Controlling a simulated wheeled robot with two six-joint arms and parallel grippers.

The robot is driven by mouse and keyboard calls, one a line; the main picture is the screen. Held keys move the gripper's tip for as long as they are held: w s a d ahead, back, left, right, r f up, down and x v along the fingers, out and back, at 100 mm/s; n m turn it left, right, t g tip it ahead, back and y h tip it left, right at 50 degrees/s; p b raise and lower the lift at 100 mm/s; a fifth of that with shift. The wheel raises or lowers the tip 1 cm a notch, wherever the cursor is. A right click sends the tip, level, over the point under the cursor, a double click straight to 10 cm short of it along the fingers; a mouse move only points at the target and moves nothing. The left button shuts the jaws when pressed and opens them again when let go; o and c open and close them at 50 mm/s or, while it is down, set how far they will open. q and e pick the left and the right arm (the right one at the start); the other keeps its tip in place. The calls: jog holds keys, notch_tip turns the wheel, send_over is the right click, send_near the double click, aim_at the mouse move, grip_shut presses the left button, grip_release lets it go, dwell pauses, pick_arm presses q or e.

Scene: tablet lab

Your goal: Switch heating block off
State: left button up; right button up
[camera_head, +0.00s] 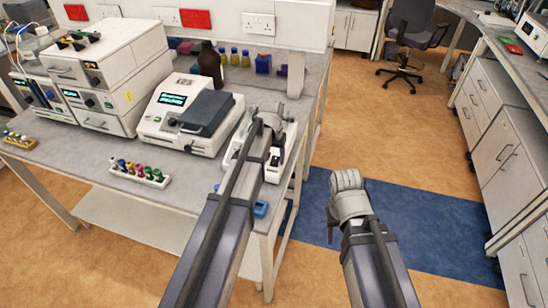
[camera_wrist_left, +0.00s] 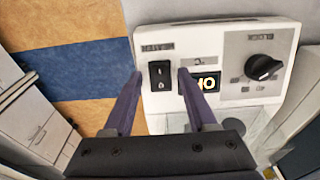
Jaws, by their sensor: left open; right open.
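The heating block (camera_head: 273,172) is a white unit at the bench's right end, partly hidden behind my left arm. In the left wrist view its front panel (camera_wrist_left: 215,42) shows a black rocker switch (camera_wrist_left: 160,75), a lit display (camera_wrist_left: 205,83) with yellow-orange characters, and a black knob (camera_wrist_left: 263,67). My left gripper (camera_head: 268,122) is over the block. In the wrist view its two open fingers (camera_wrist_left: 160,72) stand apart on either side of the switch; whether they touch the panel I cannot tell. My right gripper (camera_head: 346,188) is open and empty over the floor.
A white instrument with a grey lid (camera_head: 206,112) stands left of the block. A rack of coloured tubes (camera_head: 140,173) lies at the bench's front, and a brown bottle (camera_head: 210,65) stands behind. The floor around the blue strip (camera_head: 430,225) is clear.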

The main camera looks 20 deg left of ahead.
pick_arm(q)
notch_tip(320, 180, up, 8)
jog(key=s+p, duration=0.1)
jog(key=p, duration=0.6)
jog(key=shift+p, duration=0.35)
jog(key=shift+f, duration=0.2)
jog(key=s+d+f+m+b, duration=0.1)
jog(key=s+d, duration=0.3)
jog(key=s, duration=0.4)
jog(key=s+d+f+m+g+b, duration=0.1)
jog(key=s+d+f+b, duration=0.3)
jog(key=s, duration=0.3)
jog(key=s+d+f+m+y+b, duration=0.1)
jog(key=s+d+f+b, duration=0.1)
jog(key=s+d, duration=0.3)
jog(key=s+b, duration=0.1)
jog(key=s, duration=0.2)
jog(key=shift+s+d+f+g, duration=0.15)
jog(key=shift+s+f+g, duration=0.2)
jog(key=shift+f+g, duration=0.05)
